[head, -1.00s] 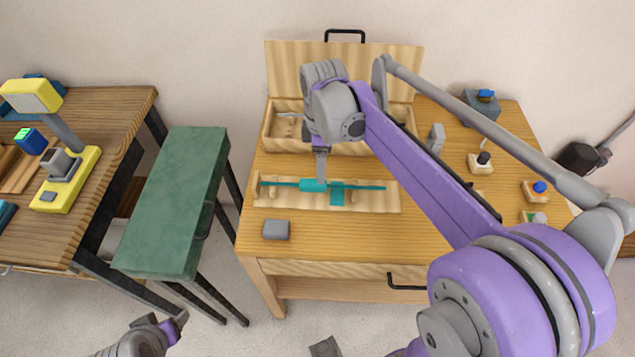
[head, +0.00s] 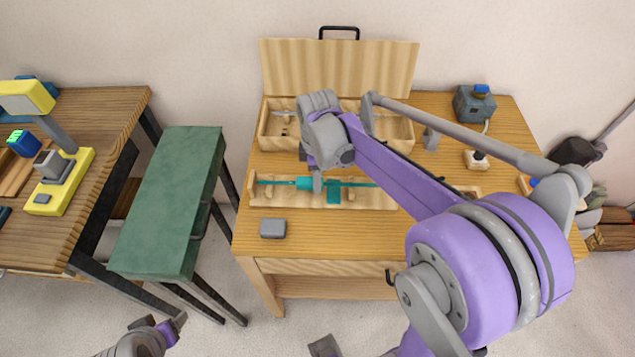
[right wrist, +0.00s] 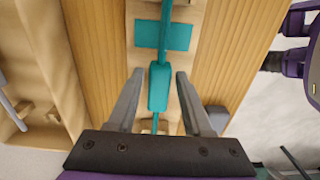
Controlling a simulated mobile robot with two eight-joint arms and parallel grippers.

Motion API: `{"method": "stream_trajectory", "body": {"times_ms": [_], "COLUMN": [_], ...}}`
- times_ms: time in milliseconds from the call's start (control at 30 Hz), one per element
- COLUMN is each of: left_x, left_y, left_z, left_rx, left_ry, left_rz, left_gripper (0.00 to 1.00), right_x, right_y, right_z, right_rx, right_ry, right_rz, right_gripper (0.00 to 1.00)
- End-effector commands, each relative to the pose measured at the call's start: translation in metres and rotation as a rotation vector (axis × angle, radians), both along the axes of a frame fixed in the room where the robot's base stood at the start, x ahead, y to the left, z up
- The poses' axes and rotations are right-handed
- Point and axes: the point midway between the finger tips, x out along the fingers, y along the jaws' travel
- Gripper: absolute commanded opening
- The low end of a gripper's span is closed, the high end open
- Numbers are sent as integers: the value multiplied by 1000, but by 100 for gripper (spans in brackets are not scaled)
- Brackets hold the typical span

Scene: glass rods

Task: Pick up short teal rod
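A teal rod with a thicker teal sleeve (head: 303,183) lies lengthwise across a pale wooden rack (head: 270,201) on the table. In the right wrist view the sleeve (right wrist: 159,88) lies between the two grey fingers of my right gripper (right wrist: 159,75). The fingers are open, with a gap on each side of the sleeve. In the head view my right gripper (head: 317,187) points down at the rod, just right of the sleeve's middle. A flat teal plate (right wrist: 178,36) sits on the rack under the rod. My left gripper (head: 172,325) is low at the left, away from the table; its opening is unclear.
An open wooden box (head: 265,138) with a raised lid stands behind the rack. A small grey block (head: 273,228) lies in front of it. A grey device with a blue knob (head: 474,103) is at the back right. A green bench (head: 170,195) stands left of the table.

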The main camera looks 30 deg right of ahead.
Motion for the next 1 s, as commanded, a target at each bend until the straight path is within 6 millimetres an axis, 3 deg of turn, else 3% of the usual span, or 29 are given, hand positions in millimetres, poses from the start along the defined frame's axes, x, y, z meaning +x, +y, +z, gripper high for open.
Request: {"method": "stream_trajectory", "body": {"times_ms": [33,267,667,767,1000], "left_x": [0,0,0,0,2], "left_y": [0,0,0,0,0], "left_z": [0,0,0,2,6], "left_rx": [0,0,0,0,0], "left_ry": [0,0,0,-1,-3], "left_rz": [0,0,0,0,0], "left_gripper": [69,69,69,69,69], "right_x": [0,0,0,0,0], "right_y": [0,0,0,0,0], "right_z": [0,0,4,16,65], "right_rx": [0,0,0,0,0], "right_ry": [0,0,0,0,0], "right_rz": [0,0,0,0,0], "right_gripper": [39,0,0,0,0]}}
